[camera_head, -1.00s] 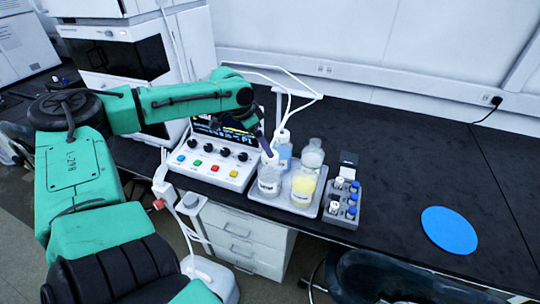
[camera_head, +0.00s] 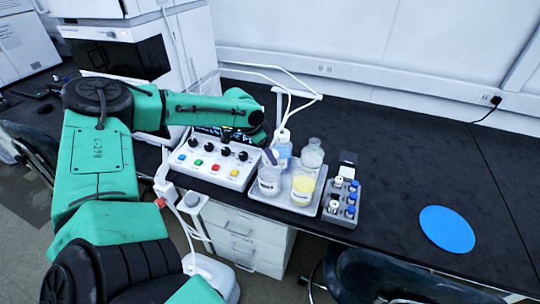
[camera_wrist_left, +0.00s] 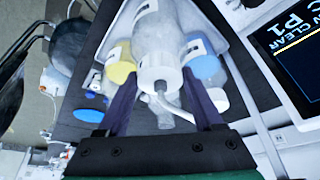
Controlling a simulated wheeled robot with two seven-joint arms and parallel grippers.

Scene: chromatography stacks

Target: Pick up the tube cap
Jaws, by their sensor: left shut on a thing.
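My left gripper (camera_wrist_left: 160,80) is shut on a white cap with a thin bent tube (camera_wrist_left: 161,71), which appears between the fingertips in the left wrist view. The cap lies at the mouth of a clear bottle (camera_wrist_left: 160,38); I cannot tell whether it is still seated. In the head view a dark fingertip of the left gripper (camera_head: 270,156) shows just above the front-left clear bottle (camera_head: 269,184), while my arm hides most of the hand. My right gripper is not in view.
A vial rack (camera_head: 340,209) stands to the right. A button panel (camera_head: 215,164) is left. A blue disc (camera_head: 447,229) lies on open bench.

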